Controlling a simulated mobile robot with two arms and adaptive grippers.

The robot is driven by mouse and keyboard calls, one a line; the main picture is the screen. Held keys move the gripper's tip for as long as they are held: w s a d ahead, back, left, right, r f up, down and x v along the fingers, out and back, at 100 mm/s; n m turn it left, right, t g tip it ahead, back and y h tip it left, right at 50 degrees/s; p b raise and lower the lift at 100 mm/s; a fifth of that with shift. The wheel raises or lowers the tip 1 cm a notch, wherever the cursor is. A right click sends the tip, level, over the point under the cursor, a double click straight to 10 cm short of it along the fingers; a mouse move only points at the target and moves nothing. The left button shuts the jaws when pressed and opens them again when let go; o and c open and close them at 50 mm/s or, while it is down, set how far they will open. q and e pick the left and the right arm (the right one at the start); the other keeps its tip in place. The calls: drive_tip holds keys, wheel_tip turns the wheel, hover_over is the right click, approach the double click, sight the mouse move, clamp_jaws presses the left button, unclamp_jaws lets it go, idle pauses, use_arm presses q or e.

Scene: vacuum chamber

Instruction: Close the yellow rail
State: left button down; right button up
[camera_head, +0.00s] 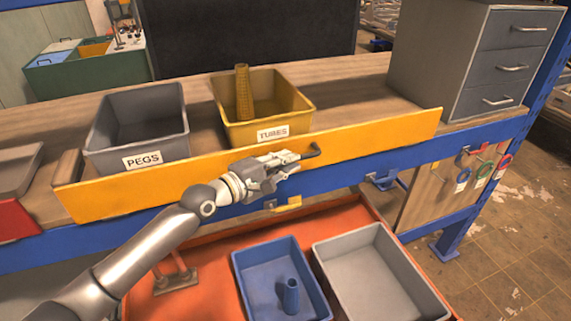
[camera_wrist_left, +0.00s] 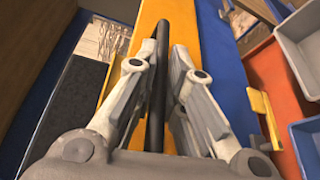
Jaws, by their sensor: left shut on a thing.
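The yellow rail (camera_head: 385,132) is a long flat board standing along the front edge of the workbench, in front of the bins. It also shows in the left wrist view (camera_wrist_left: 150,14). A dark bar handle (camera_head: 312,153) sticks out from its front near the middle. My left gripper (camera_head: 277,167) is at this handle, with its fingers on either side of the bar. In the left wrist view the dark handle (camera_wrist_left: 159,85) runs between the two fingers of the left gripper (camera_wrist_left: 163,58), which are shut on it. My right gripper is not in view.
Behind the rail stand a grey PEGS bin (camera_head: 140,125) and a yellow TUBES bin (camera_head: 295,101) holding a tall yellow tube. A grey drawer cabinet (camera_head: 445,50) is at the right. Below, an orange surface (camera_head: 215,262) holds blue and grey bins.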

use_arm(q)
drive_tip(key=shift+w+a+r, duration=0.2)
drive_tip(key=shift+r, duration=0.25)
drive_tip(key=c, duration=1.8)
unclamp_jaws()
drive_tip(key=shift+c, duration=0.2)
drive_tip(key=shift+o, duration=0.4)
drive_tip(key=shift+w+f, duration=0.1)
drive_tip(key=shift+f, duration=0.05)
drive_tip(key=shift+f, duration=0.1)
drive_tip(key=shift+s+a, duration=0.1)
drive_tip(key=shift+s, duration=0.1)
drive_tip(key=v, duration=1.1)
drive_tip(key=shift+s+a, duration=0.15)
drive_tip(key=shift+a, duration=0.05)
